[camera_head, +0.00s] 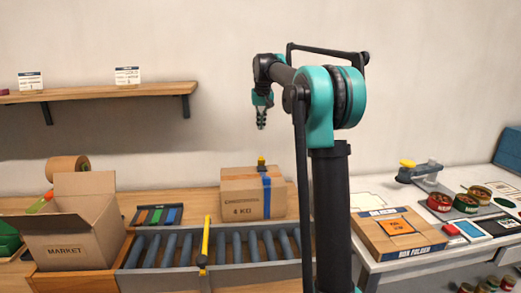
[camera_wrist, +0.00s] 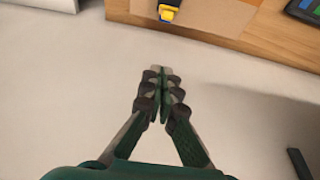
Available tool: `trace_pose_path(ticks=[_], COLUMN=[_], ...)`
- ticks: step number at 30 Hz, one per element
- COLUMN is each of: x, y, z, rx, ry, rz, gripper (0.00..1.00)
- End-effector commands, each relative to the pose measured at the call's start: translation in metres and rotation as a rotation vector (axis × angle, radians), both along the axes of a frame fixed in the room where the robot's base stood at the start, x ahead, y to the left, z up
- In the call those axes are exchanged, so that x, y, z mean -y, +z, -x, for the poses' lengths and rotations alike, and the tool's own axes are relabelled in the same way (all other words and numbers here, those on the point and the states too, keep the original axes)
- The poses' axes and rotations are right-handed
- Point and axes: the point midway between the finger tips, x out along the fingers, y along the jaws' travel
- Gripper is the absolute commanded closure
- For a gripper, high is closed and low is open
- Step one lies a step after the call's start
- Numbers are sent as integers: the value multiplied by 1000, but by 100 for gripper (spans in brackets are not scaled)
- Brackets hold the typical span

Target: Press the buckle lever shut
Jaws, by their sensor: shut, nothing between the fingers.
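A closed cardboard box (camera_head: 240,195) marked "4 KG" stands behind the roller conveyor, with a blue strap (camera_head: 267,195) down its front. The yellow buckle lever (camera_head: 261,160) sits on top of the box and appears raised. In the wrist view the yellow lever (camera_wrist: 167,14) shows on its dark buckle at the top edge, partly cut off. My gripper (camera_head: 261,124) is shut and empty, pointing down above the box and apart from it. Its closed fingertips (camera_wrist: 160,72) show in the middle of the wrist view, clear of the lever.
An open box (camera_head: 72,235) marked "MARKET" stands at left. A wall shelf (camera_head: 100,92) is at upper left. The white side table (camera_head: 385,265) holds a flat box and several bowls at right.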

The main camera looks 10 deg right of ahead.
Motion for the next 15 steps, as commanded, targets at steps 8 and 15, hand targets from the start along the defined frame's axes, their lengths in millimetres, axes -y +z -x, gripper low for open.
trace_pose_path(ticks=[8, 15], x=[0, 0], y=[-9, -48], z=[-3, -16], rx=[0, 0], ry=[0, 0], rz=[0, 0], gripper=[100, 100])
